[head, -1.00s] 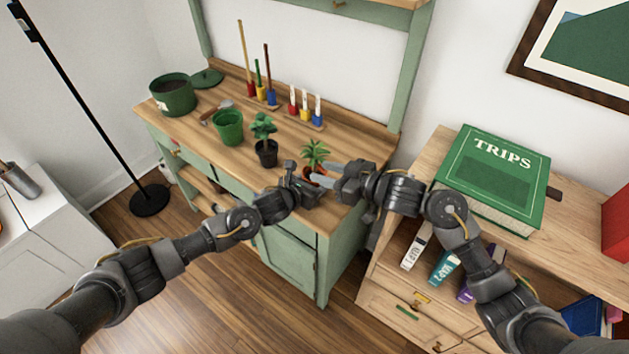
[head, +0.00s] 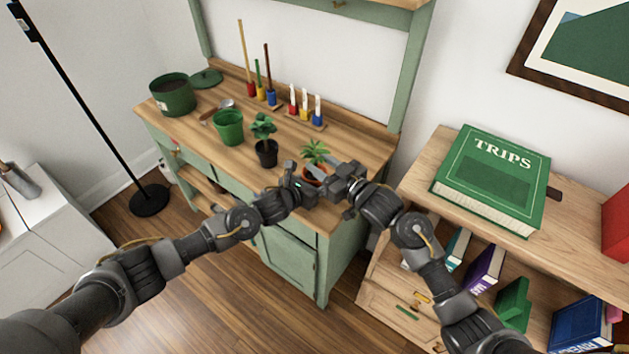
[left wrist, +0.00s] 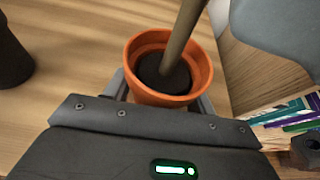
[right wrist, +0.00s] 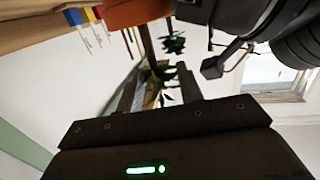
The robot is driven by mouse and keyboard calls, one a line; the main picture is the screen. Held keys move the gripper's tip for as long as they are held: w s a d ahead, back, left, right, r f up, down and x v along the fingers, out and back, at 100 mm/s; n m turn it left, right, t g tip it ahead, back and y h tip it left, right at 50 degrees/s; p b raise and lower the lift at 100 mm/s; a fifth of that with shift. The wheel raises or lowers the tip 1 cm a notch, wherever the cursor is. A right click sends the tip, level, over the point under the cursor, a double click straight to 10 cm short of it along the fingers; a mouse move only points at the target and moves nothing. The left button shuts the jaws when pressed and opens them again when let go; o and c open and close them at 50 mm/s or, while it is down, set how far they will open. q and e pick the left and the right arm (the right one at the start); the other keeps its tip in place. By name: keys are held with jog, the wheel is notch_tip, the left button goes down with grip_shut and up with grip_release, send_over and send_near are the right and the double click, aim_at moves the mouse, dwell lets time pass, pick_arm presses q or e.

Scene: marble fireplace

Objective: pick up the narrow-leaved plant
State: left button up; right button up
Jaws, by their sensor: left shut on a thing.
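The narrow-leaved plant (head: 315,149) stands in an orange pot (head: 313,172) near the right front of the wooden bench. In the left wrist view, the pot (left wrist: 137,82) sits between the fingers of my left gripper (left wrist: 163,103), which is shut on it; a thick stem (left wrist: 184,35) rises from dark soil. My right gripper (head: 328,170) is beside the plant, partly covering the pot. In the right wrist view, the fingers of my right gripper (right wrist: 158,88) are apart, with green leaves (right wrist: 157,73) visible beyond and between them. Contact there cannot be told.
A broad-leaved plant in a black pot (head: 267,154) stands left of the pot, with an empty green pot (head: 229,127) beyond. Colourful tools (head: 292,103) stand at the back. A shelf with a large green book (head: 491,178) is at the right.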

aim_at(316, 158)
jog(key=shift+w+d+x, duration=0.15)
jog(key=shift+x, duration=1.25)
jog(key=shift+w+d+x, duration=0.1)
jog(key=shift+d+x, duration=0.05)
jog(key=shift+x, duration=1.25)
grip_shut()
